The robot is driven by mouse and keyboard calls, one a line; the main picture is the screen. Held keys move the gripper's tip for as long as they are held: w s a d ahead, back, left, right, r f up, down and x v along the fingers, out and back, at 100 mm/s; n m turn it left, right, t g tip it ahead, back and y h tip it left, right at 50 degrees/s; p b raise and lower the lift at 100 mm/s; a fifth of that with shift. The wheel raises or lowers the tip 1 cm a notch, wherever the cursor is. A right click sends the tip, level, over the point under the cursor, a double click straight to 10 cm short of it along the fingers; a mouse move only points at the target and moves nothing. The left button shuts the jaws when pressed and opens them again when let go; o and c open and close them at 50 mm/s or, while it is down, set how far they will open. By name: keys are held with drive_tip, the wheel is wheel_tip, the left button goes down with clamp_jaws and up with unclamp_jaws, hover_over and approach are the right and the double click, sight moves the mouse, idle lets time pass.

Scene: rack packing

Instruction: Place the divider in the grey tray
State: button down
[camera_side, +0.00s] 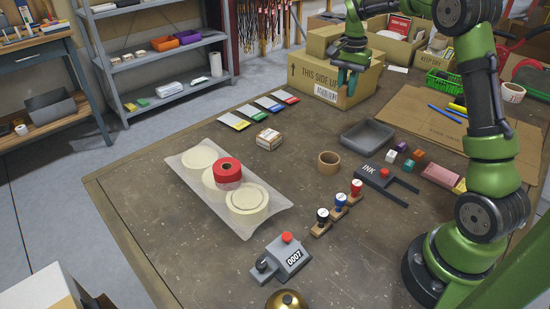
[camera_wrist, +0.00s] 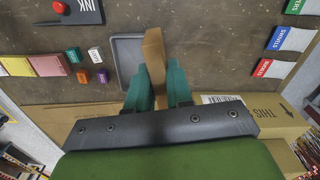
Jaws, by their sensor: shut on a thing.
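The grey tray (camera_side: 367,138) lies on the table right of centre in the side view and looks empty there. It also shows in the wrist view (camera_wrist: 125,50), partly hidden behind my fingers. My gripper (camera_wrist: 155,85) is shut on a flat tan piece, the divider (camera_wrist: 153,55), which sticks out beyond the teal fingertips. In the side view my gripper (camera_side: 348,75) is above and behind the tray, in front of the cardboard boxes. The divider is hard to make out against the boxes there.
A cardboard box (camera_side: 320,83) stands close behind my gripper. Near the tray are a brown tape roll (camera_side: 328,163), small coloured cubes (camera_side: 405,165) and an ink pad (camera_side: 372,170). Coloured cards (camera_side: 268,105) lie at the back left. Bare table surrounds the tray's left side.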

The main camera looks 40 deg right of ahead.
drive_tip(key=s+d+m, duration=0.2)
drive_tip(key=s+d, duration=0.4)
drive_tip(key=d, duration=0.3)
hover_over(367, 139)
wheel_tip(367, 139, down, 11)
drive_tip(key=shift+s+r, duration=0.1)
drive_tip(key=shift+f, duration=2.15)
drive_tip(key=shift+f, duration=0.15)
drive_tip(key=c, duration=1)
unclamp_jaws()
